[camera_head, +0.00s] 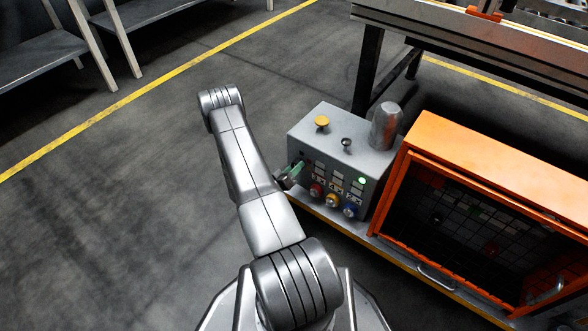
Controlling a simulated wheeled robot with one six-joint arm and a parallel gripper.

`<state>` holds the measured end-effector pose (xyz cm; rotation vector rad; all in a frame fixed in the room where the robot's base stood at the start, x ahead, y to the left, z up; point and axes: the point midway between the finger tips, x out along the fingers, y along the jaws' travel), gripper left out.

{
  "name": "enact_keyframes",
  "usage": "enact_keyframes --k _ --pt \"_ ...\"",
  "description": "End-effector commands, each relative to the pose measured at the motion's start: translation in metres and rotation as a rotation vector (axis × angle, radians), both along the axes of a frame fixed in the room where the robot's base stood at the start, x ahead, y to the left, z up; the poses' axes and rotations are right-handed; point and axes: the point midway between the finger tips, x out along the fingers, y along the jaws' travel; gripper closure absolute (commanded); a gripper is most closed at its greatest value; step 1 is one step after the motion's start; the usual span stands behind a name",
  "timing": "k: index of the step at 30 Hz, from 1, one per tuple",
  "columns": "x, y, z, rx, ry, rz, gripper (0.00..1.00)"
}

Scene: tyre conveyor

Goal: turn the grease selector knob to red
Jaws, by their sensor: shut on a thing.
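A grey control box (345,152) stands on the floor unit right of my arm. Its sloped front carries red (317,190), yellow (332,200) and blue (350,210) round parts in a row, with small labels above them. My gripper (296,169) is at the left end of this front face, its tips close against the panel. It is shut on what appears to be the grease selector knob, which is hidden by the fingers. Which colour the knob points to cannot be seen. A green patch shows at the fingertips.
An orange open-fronted cabinet (480,150) stands close right. Open floor (110,220) lies left.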

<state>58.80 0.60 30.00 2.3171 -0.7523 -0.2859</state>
Motion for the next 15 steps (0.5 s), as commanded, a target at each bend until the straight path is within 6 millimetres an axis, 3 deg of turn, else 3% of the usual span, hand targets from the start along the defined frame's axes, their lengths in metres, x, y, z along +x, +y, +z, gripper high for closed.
enact_keyframes --k 15 --pt "0.0000 -0.0001 -0.0034 0.339 -0.247 -0.001 0.86"
